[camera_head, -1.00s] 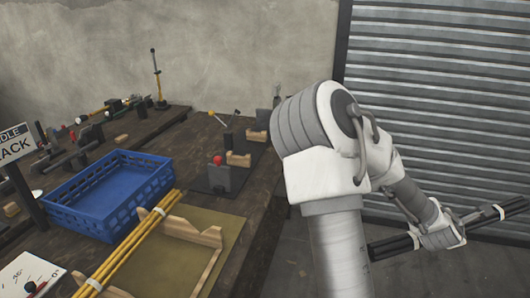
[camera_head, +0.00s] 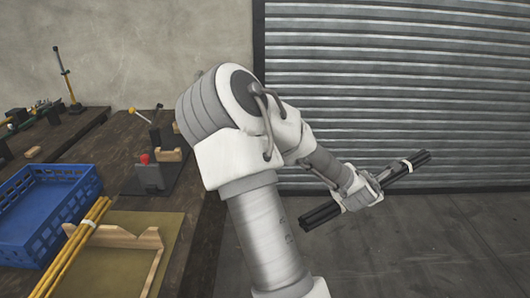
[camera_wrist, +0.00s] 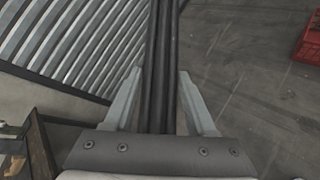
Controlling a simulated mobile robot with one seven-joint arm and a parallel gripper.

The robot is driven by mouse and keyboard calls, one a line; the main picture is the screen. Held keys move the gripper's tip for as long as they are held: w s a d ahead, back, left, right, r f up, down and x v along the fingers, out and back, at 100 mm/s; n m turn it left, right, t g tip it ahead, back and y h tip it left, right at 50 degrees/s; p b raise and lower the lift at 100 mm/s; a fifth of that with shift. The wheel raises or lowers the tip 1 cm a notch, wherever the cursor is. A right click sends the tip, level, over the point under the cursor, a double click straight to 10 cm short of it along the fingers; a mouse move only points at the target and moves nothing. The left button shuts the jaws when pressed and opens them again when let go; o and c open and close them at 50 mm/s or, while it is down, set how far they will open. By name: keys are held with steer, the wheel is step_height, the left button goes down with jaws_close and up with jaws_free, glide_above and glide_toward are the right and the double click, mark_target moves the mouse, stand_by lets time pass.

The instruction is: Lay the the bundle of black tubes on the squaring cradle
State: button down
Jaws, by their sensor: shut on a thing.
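The bundle of black tubes (camera_head: 416,160) is held out to the right of the bench, above the floor, with a pale band near its far end. My gripper (camera_head: 370,188) is shut on it near the middle. In the wrist view the tubes (camera_wrist: 160,50) run lengthwise between the two fingers of my gripper (camera_wrist: 158,85). A wooden frame (camera_head: 125,238) with raised ends, which looks like the squaring cradle, sits on an olive board at the bench's near right. A bundle of yellow tubes (camera_head: 80,240) lies along its left side. My gripper is well away from the frame.
A blue crate (camera_head: 70,212) stands left of the yellow tubes. A dark block with a red knob (camera_head: 148,176) stands behind the frame. A ribbed shutter (camera_head: 400,80) is behind my arm. A red crate (camera_wrist: 310,42) is on the floor. The floor around the bundle looks clear.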

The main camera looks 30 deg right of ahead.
steer(key=w+a+f+n+t+y+p, duration=0.1)
steer(key=w+a+f+n+t+y, duration=0.2)
steer(key=w+a, duration=0.6)
steer(key=w+a+f+n+t+y+p, duration=0.1)
steer(key=w+a+f+n+y, duration=0.1)
steer(key=a, duration=0.9)
steer(key=w+a+f+n+t+y+p, duration=0.1)
steer(key=w+a+f+n+y+p, duration=0.1)
steer(key=a, duration=0.9)
steer(key=w+a+f+n+t+y+p, duration=0.1)
steer(key=w+a+f+n+y, duration=0.1)
steer(key=a+n, duration=0.4)
steer(key=w+a+y, duration=0.1)
steer(key=a, duration=0.3)
steer(key=shift+a+f+t+y, duration=0.3)
steer(key=shift+a+t+y, duration=0.1)
